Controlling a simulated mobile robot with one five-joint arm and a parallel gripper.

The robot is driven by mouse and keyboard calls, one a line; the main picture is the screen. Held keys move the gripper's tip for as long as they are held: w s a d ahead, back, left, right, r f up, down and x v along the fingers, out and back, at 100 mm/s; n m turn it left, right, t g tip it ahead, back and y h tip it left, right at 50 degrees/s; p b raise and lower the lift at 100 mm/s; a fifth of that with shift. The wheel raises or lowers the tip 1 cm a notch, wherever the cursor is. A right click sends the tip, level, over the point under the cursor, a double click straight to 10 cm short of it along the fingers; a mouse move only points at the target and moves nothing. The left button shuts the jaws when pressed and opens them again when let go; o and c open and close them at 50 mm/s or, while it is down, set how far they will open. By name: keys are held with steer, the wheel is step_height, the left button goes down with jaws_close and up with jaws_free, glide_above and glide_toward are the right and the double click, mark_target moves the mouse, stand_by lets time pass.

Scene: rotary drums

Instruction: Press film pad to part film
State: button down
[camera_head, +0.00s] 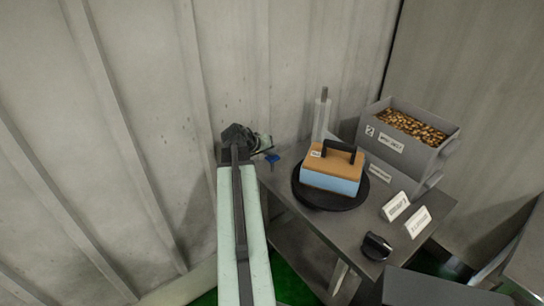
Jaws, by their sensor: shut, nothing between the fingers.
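A block with an orange-brown top, a light blue lower part and a black handle (332,172) sits on a black round plate (307,198) on the grey table. It may be the film pad, but I cannot read its small label. I cannot make out any separate film. My gripper (263,144) is at the far end of my pale green arm, near the wall and left of the block, apart from it. It is small and partly hidden by the dark wrist; it is shut and empty.
A grey bin (405,142) of brown pieces stands at the table's back right. Two white label cards (408,213) and a black knob (377,246) are on the right. A grey post (321,115) stands behind the block. A small blue item (272,158) is near my gripper.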

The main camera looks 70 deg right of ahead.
mark_target(271, 158)
steer(key=shift+f+b, duration=0.4)
steer(key=shift+f, duration=0.05)
stand_by(0.6)
steer(key=shift+r+p, duration=1.55)
step_height(271, 158, up, 5)
steer(key=p, duration=0.5)
